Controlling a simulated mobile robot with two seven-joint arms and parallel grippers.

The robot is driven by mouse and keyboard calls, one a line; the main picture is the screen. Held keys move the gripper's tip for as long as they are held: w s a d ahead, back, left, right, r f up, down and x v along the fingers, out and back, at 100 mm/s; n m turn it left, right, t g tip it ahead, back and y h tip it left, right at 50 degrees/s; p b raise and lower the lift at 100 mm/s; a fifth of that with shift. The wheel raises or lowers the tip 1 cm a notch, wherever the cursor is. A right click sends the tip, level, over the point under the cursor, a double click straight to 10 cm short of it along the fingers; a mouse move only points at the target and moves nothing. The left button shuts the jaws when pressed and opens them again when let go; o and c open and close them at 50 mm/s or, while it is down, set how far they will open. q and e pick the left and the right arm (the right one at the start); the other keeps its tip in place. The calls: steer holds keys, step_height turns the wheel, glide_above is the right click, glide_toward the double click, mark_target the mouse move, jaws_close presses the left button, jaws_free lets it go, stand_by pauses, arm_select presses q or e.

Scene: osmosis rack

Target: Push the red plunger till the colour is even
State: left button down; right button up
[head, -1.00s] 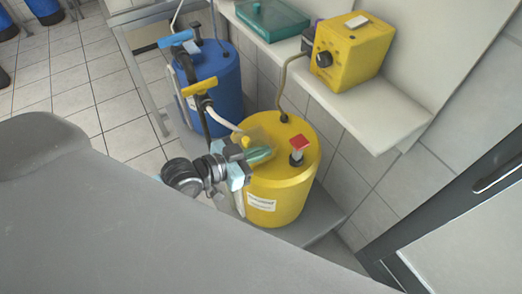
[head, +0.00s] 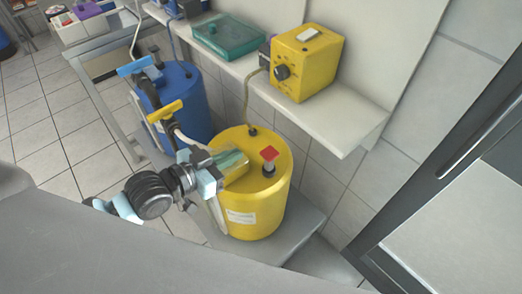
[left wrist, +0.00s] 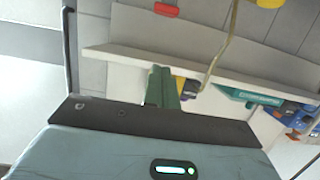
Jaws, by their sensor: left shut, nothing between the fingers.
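The red plunger (head: 269,153) is a square red cap on a short dark and pale stem. It stands up from the top of the yellow tank (head: 252,213). A red patch, apparently its cap, shows at the top of the left wrist view (left wrist: 167,9). My left gripper (head: 240,160) has greenish fingers over the left part of the tank top. They are shut and empty, left of the plunger and apart from it in the picture. Its shut fingers also show in the left wrist view (left wrist: 162,86). My right gripper is not in view. No liquid colour can be seen.
A blue tank (head: 188,108) with blue and yellow handles stands behind, at left. A white shelf (head: 345,125) on the wall carries a yellow control box (head: 307,60) and a green case (head: 237,36). A hose runs from the box to the yellow tank. A dark-framed door is at right.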

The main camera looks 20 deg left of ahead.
arm_select(q)
glide_above(270, 153)
steer(key=s+a, duration=0.2)
step_height(270, 153, down, 2)
steer(key=shift+w+f, duration=0.15)
steer(key=shift+f, duration=2)
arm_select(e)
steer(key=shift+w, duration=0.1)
